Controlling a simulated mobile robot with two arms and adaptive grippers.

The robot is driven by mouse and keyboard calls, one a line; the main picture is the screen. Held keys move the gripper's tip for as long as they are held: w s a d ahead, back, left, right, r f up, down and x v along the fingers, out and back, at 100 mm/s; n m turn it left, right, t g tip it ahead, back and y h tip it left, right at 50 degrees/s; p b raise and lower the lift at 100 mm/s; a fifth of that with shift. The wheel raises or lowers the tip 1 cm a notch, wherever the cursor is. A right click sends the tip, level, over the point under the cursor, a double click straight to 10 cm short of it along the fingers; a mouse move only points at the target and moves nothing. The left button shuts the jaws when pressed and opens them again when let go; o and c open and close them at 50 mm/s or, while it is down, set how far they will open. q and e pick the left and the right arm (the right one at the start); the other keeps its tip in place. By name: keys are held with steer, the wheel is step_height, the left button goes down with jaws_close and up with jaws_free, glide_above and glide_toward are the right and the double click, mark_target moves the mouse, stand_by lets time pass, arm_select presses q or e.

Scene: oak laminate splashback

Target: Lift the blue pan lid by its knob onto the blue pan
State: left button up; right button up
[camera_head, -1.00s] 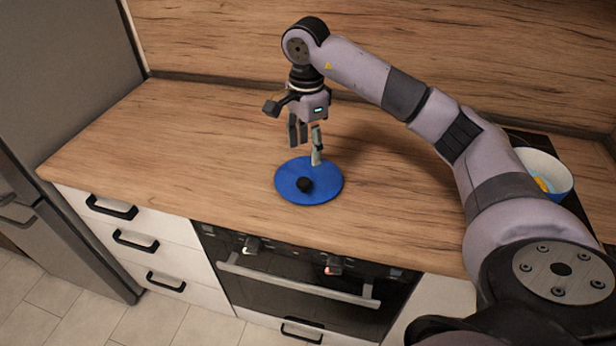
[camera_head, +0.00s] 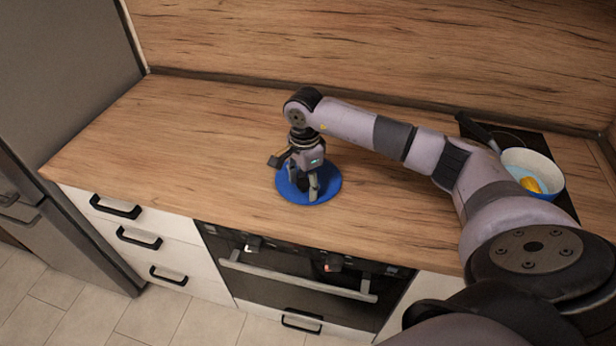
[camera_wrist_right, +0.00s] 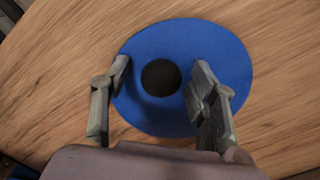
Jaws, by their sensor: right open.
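The blue pan lid (camera_head: 327,188) lies flat on the wooden worktop, in front of my right arm. Its round black knob (camera_wrist_right: 160,77) shows in the right wrist view near the lid's middle; in the head view my gripper hides it. My right gripper (camera_head: 303,192) is over the lid and pointing down. In the right wrist view its open fingers (camera_wrist_right: 160,78) stand on either side of the knob, with gaps on both sides. The pan (camera_head: 533,170), pale inside with a dark handle, stands on the hob at the right and holds something yellow (camera_head: 530,184). My left gripper is not in view.
The worktop (camera_head: 190,135) is clear to the left of the lid. The black hob (camera_head: 515,137) is at the right end, partly behind my arm. A wooden splashback (camera_head: 380,50) rises behind. The oven and drawers are below the front edge.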

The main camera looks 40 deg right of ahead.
steer(key=shift+c, duration=0.6)
jaws_close()
